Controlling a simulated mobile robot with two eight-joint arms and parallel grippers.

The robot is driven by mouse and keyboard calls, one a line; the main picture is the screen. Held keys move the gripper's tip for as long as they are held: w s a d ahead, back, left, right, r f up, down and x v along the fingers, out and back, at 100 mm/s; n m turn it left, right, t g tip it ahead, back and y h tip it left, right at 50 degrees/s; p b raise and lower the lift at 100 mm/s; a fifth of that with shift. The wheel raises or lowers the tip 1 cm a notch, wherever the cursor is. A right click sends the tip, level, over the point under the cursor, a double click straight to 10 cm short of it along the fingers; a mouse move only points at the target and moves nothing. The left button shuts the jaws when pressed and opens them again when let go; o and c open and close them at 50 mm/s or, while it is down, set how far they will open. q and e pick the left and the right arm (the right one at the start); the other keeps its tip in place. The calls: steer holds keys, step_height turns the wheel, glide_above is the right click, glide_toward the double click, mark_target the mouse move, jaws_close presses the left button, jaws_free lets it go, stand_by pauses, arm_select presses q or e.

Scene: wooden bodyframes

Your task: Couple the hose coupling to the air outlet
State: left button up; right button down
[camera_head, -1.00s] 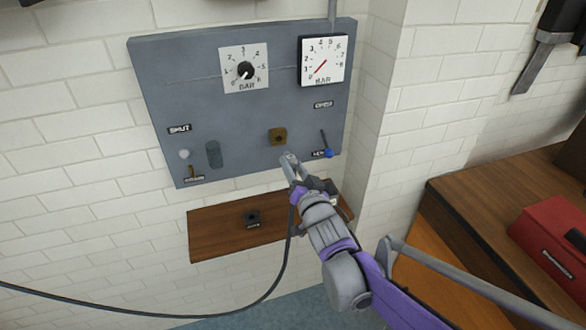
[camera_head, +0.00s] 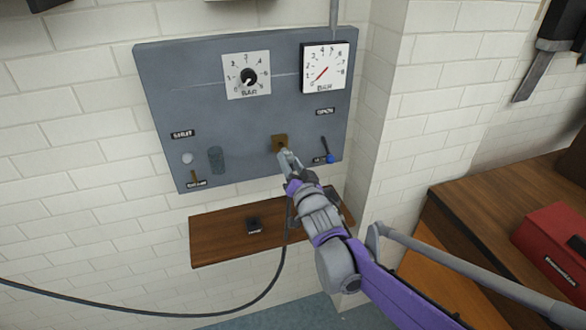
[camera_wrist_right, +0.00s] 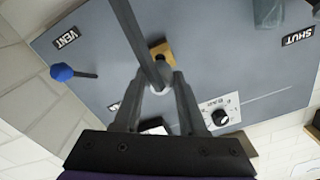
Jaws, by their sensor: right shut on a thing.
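The air outlet is a brass square fitting (camera_head: 279,142) low on the grey wall panel (camera_head: 180,90); it also shows in the right wrist view (camera_wrist_right: 164,49). My right gripper (camera_head: 286,158) is shut on the hose coupling (camera_wrist_right: 158,80), a grey piece with the dark hose (camera_head: 277,275) hanging from it. The coupling's front end is at the brass outlet in both views. I cannot tell whether it touches or is seated, as the gripper and hose cover part of it. My left gripper is not in view.
The panel carries a dial knob (camera_head: 248,77), a gauge (camera_head: 325,68) and a blue-tipped lever (camera_head: 329,157) close right of the outlet. A wooden shelf (camera_head: 215,240) with a small black holder (camera_head: 254,225) lies below. A red box (camera_head: 556,245) stands on the bench at right.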

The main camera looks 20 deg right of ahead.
mark_target(286, 154)
steer(key=shift+w, duration=0.55)
stand_by(1.5)
steer(key=shift+w, duration=1.45)
steer(key=shift+c, duration=1.9)
jaws_free()
steer(key=shift+b, duration=0.3)
steer(key=s+b, duration=0.1)
steer(key=s, duration=0.9)
steer(key=shift+s, duration=0.35)
steer(key=shift+d, duration=0.1)
